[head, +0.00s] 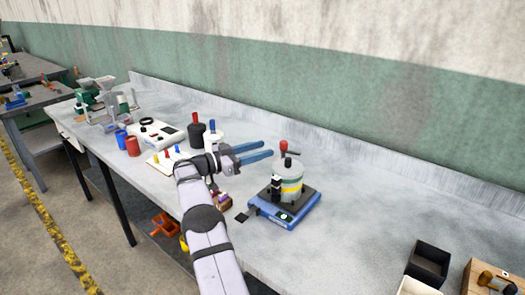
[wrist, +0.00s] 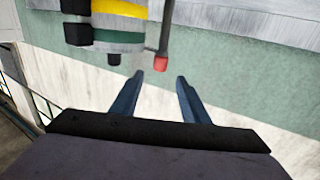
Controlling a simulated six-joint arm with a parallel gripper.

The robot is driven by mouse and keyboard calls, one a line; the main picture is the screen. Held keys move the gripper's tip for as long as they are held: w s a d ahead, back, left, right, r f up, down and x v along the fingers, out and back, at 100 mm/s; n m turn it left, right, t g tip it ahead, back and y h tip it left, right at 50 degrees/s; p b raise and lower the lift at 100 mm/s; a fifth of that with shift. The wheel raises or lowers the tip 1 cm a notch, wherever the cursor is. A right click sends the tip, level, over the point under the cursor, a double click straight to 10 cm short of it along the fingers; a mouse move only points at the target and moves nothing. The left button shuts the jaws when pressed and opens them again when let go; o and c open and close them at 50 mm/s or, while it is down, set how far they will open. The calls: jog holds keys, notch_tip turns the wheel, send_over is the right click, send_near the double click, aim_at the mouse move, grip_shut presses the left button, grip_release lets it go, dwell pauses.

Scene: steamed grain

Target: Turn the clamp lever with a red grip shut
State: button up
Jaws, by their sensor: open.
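The clamp lever's red grip (head: 284,146) stands up behind the grey canister (head: 291,181) with yellow and dark bands, which sits on a blue base (head: 288,213). My gripper (head: 270,149) is open, its two blue fingers pointing right toward the red grip. In the wrist view, the red grip (wrist: 160,63) hangs at the end of a grey rod, just ahead of and between the fingertips of my gripper (wrist: 160,76). No contact shows. The canister (wrist: 118,22) is at the upper left there. The lever's pivot is hidden.
Behind my gripper stand a dark post with a red top (head: 196,135), a white one with a blue top (head: 213,136), and a white device (head: 157,134). A black box (head: 428,262) is at the front right.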

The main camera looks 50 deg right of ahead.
jog(key=s+d+r+n+t+y+p, duration=0.1)
jog(key=s+d+r+n+t+p, duration=0.1)
jog(key=s+d+n+t+p, duration=0.5)
jog(key=s+d+r+n+t+y+p, duration=0.1)
jog(key=s+d+r+n+y+p, duration=0.2)
jog(key=d, duration=0.9)
jog(key=n+t+y+p, duration=0.2)
jog(key=n+t+y, duration=0.55)
jog(key=t, duration=0.45)
send_near(285, 143)
jog(key=w, duration=0.1)
jog(key=w+f, duration=0.1)
jog(key=w+d, duration=0.1)
jog(key=shift+w+f+n+h, duration=0.1)
jog(key=shift+f+n+h, duration=0.15)
jog(key=shift+h, duration=0.1)
jog(key=shift+p+x, duration=2.05)
jog(key=shift+x, duration=0.9)
jog(key=shift+w+d+f+p, duration=0.25)
jog(key=shift+w+f+p, duration=0.05)
jog(key=shift+w, duration=0.3)
grip_shut()
